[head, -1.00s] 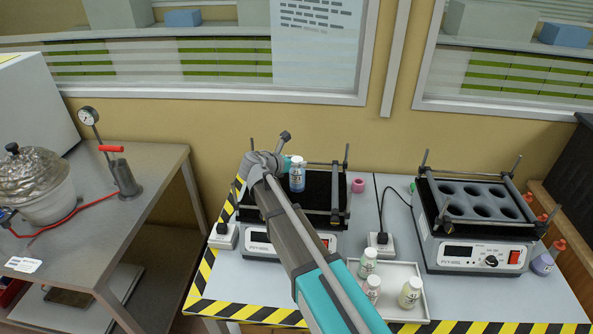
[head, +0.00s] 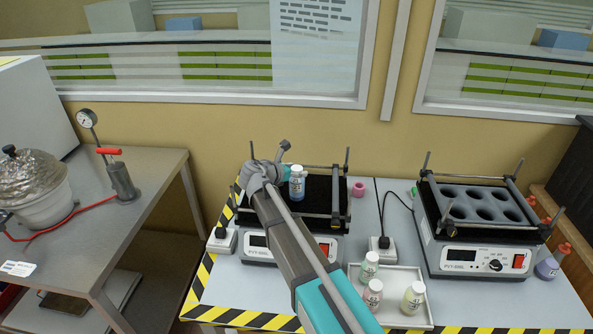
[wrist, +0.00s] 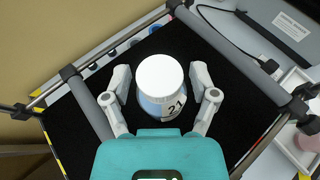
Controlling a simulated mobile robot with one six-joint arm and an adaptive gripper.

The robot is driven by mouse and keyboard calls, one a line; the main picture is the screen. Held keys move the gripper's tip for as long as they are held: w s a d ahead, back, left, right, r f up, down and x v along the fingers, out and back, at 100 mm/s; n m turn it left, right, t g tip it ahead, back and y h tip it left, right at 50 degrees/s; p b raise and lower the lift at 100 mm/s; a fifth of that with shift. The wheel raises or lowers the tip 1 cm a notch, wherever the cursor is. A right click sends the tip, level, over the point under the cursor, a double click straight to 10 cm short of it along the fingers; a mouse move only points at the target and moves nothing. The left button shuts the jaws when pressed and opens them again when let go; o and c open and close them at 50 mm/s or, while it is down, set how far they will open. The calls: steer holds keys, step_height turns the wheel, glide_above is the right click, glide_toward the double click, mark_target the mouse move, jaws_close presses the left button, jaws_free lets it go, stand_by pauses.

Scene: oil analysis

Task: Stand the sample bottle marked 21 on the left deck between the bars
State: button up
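The sample bottle marked 21 (wrist: 160,88) has a white cap and a blue body, and its label shows in the wrist view. It is upright over the black left deck (wrist: 82,150), between the two grey bars. My gripper (wrist: 160,78) has one finger on each side of the bottle, with a narrow gap showing on both sides. The bottle's base is hidden in the wrist view, so its contact with the deck is hard to see.
A tray (head: 397,318) at the front holds three capped bottles. A second shaker (head: 478,258) with a holed rack stands at right. A pink cap (head: 359,189) lies beside the left deck. The right part of the left deck is clear.

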steer(key=shift+r, duration=0.1)
stand_by(0.4)
steer(key=shift+s+r, duration=0.1)
steer(key=shift+s+a+r+p, duration=0.15)
steer(key=shift+s+a+p, duration=0.1)
steer(key=shift+p, duration=0.1)
steer(key=p+v, duration=0.4)
steer(key=v, duration=0.7)
